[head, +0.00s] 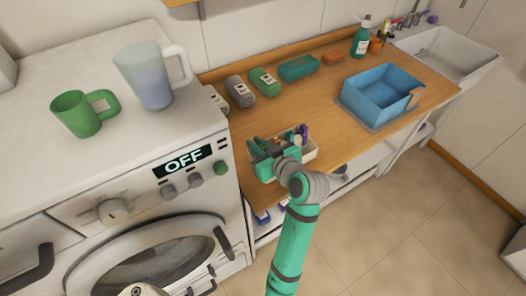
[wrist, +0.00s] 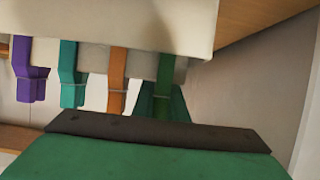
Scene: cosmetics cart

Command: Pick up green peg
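The green peg (wrist: 164,80) hangs clipped on the rim of a white bin (wrist: 110,22) in the wrist view, the rightmost of a row. An orange peg (wrist: 117,80), a teal peg (wrist: 68,78) and a purple peg (wrist: 28,70) hang to its left. My green gripper (wrist: 160,135) with its dark edge is just below the green peg and hides its lower end. In the head view my gripper (head: 268,150) is at the left part of the bin (head: 311,152) and covers most pegs. I cannot tell whether its fingers touch the green peg.
The bin is at the front edge of the wooden counter (head: 325,100). A washing machine (head: 150,215) stands left, with a green mug (head: 76,116) and a pitcher (head: 146,80) on top. A blue basin (head: 374,100) is on the right. The counter's middle is clear.

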